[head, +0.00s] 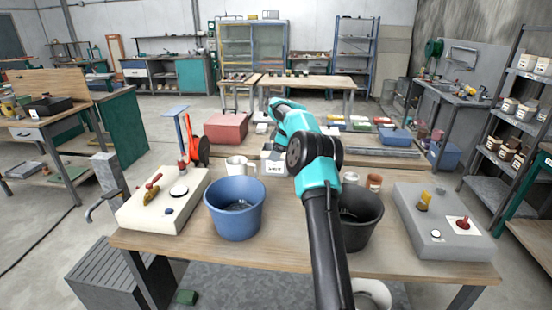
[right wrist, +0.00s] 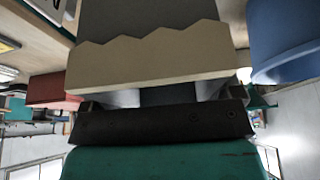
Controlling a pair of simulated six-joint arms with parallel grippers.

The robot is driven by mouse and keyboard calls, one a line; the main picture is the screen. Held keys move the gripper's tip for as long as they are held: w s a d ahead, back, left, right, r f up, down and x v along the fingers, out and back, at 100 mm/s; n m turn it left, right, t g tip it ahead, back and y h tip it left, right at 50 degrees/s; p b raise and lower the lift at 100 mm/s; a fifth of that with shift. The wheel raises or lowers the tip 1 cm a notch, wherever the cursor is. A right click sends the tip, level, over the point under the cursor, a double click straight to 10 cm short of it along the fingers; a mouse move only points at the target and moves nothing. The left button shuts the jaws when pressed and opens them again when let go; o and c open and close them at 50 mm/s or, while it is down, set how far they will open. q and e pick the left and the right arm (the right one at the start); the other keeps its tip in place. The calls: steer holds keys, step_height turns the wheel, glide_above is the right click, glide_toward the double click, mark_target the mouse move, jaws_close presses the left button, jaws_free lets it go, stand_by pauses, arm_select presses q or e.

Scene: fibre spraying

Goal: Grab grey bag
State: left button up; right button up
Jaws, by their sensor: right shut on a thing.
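The grey bag (right wrist: 150,16) fills the upper middle of the right wrist view, with a pale beige zigzag-edged band (right wrist: 150,62) facing the camera. In the head view a small part of what looks like the bag (head: 273,167), with a white label, shows behind my right arm on the workbench. My right gripper (right wrist: 165,96) is shut on the bag's beige edge. In the head view, my arm's teal and black links hide much of the grip. I cannot tell whether the bag still touches the bench. My left gripper is out of view.
A blue bucket (head: 235,210) stands left of my arm and a black bucket (head: 362,222) right of it. A white box (head: 165,205) and a grey box (head: 445,225) sit at the bench ends. A white mug (head: 238,166) is close behind the blue bucket.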

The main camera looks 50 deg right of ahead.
steer(key=shift+r, duration=1.35)
steer(key=shift+r, duration=0.1)
steer(key=shift+a, duration=0.15)
